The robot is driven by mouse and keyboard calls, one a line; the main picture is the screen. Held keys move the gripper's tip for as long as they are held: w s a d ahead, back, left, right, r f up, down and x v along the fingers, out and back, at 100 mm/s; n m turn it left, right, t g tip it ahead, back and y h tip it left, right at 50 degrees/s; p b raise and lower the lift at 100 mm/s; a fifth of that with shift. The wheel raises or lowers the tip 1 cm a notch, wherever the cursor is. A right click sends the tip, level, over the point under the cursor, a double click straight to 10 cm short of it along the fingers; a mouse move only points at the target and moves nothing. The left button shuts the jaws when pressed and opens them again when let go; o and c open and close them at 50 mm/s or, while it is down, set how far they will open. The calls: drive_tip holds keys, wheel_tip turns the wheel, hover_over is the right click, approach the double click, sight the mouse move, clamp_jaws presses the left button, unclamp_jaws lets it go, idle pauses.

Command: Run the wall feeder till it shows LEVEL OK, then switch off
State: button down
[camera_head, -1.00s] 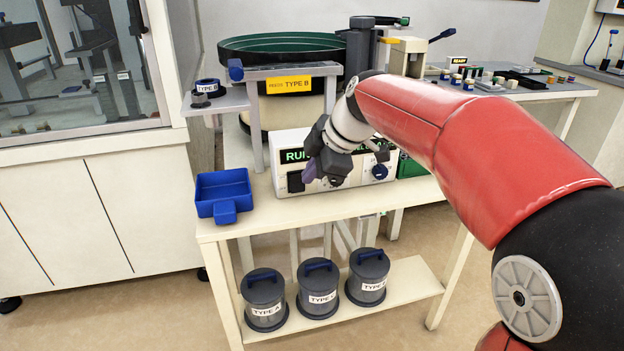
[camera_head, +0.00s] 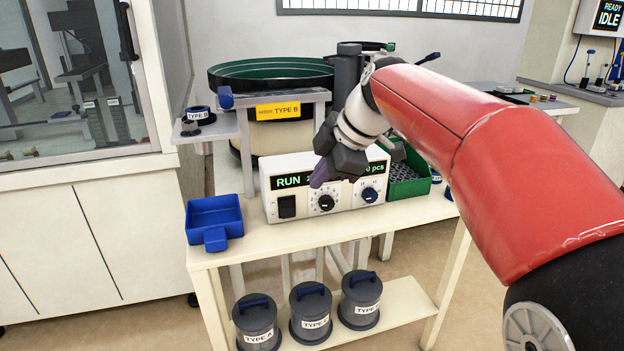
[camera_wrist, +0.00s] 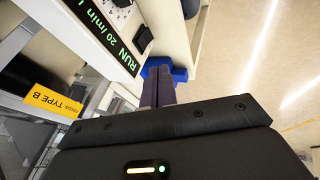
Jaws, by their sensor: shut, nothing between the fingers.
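The wall feeder's bowl (camera_head: 262,77) is green inside with a black rim, and bears a yellow TYPE B label (camera_head: 278,111). Its white control box (camera_head: 268,208) reads RUN in green, with the rest of the line partly hidden by my gripper in the head view. In the wrist view the display (camera_wrist: 103,39) reads RUN 20/min, the rest cut off. The box has a black rocker switch (camera_head: 287,206) and two dials, a black one (camera_head: 325,203) and a blue one (camera_head: 370,195). My gripper (camera_head: 318,181) is shut and empty, in front of the display, above the black dial.
A blue tray (camera_head: 215,214) stands left of the box. A green bin (camera_head: 408,183) of small parts is at its right. Lidded canisters (camera_head: 310,315) stand on the lower shelf. A wall screen (camera_head: 608,16) reads READY IDLE.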

drive_tip(key=shift+d+f+p, duration=0.35)
drive_tip(key=shift+f+p, duration=0.05)
drive_tip(key=shift+p, duration=0.05)
approach(289, 217)
drive_tip(key=s+f, duration=0.1)
drive_tip(key=s+a+f, duration=0.1)
drive_tip(key=f, duration=0.1)
drive_tip(key=shift+a, duration=0.25)
drive_tip(key=w, duration=0.2)
drive_tip(key=w+a+f, duration=0.1)
drive_tip(key=shift+f+p, duration=0.1)
drive_tip(key=shift+p, duration=0.3)
drive_tip(key=shift+w+f, duration=0.2)
drive_tip(key=shift+w, duration=0.2)
